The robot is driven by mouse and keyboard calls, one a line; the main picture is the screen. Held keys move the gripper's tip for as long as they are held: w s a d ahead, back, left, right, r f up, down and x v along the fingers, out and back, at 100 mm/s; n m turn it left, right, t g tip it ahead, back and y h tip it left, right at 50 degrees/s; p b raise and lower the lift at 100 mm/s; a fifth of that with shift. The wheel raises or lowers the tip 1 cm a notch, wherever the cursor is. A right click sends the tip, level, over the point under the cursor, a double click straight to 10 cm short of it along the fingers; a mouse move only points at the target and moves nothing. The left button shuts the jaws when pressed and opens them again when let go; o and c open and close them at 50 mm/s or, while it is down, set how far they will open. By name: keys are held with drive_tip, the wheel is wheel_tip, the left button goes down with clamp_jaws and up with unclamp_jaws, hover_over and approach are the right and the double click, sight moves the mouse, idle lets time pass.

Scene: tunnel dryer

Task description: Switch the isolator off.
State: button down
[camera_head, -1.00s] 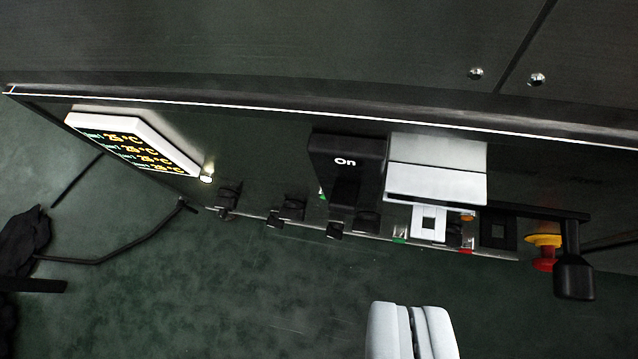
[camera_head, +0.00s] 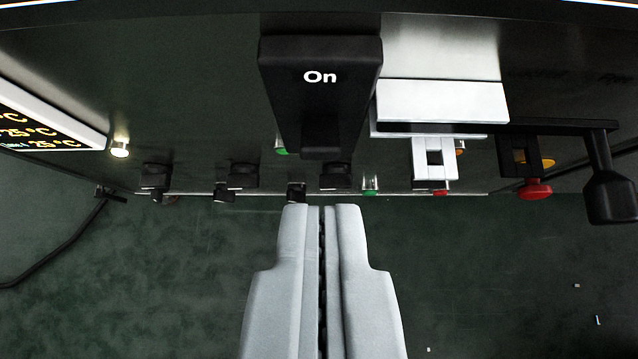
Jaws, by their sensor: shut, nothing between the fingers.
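A black block marked "On" (camera_head: 320,85) stands out from the dark panel at the upper middle; it looks like the isolator's switch. A darker raised part sits at its lower end. My gripper (camera_head: 321,208) is shut and empty, pointing up the picture. Its fingertips are below the block in the picture, apart from it as far as I can tell. To the right of the block is a light grey box (camera_head: 440,102). A black lever with a thick grip (camera_head: 610,197) reaches out to the right of that box.
Several black knobs (camera_head: 155,176) line the panel's lower part. Green and red buttons, including a red mushroom button (camera_head: 535,191) on yellow, sit to the right. A lit temperature display (camera_head: 45,125) and a small lamp (camera_head: 120,148) are at left. Green floor lies below.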

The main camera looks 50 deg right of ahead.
sight(320, 137)
drive_tip(key=x, duration=0.9)
drive_tip(key=shift+d, duration=0.1)
drive_tip(key=shift+a+f, duration=0.15)
drive_tip(key=shift+a, duration=0.1)
drive_tip(key=shift+d+h, duration=0.1)
drive_tip(key=shift+h, duration=0.2)
